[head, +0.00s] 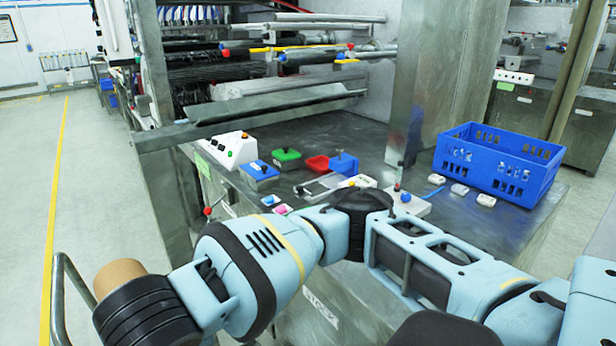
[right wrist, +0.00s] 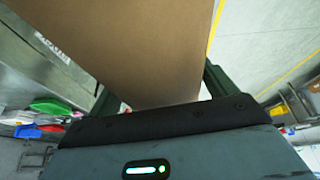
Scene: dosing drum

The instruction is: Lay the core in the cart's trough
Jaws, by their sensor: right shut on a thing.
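The core is a brown cardboard tube; its rounded end (head: 118,272) shows at the lower left of the head view, just beyond my right wrist. In the right wrist view the core (right wrist: 140,45) fills the upper middle, between the two dark green fingers. My right gripper (right wrist: 158,92) is shut on it. In the head view my right arm reaches across from the right, and its wrist hides the fingers and most of the core. My left gripper is in neither view. I cannot make out the cart's trough in either view.
A bent grey metal rail (head: 58,285) stands at the lower left, near the core; I cannot tell what it belongs to. A steel bench (head: 375,150) with a blue crate (head: 480,165), small bins and a white button box (head: 230,150) lies beyond my arm. Open floor (head: 100,190) lies left.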

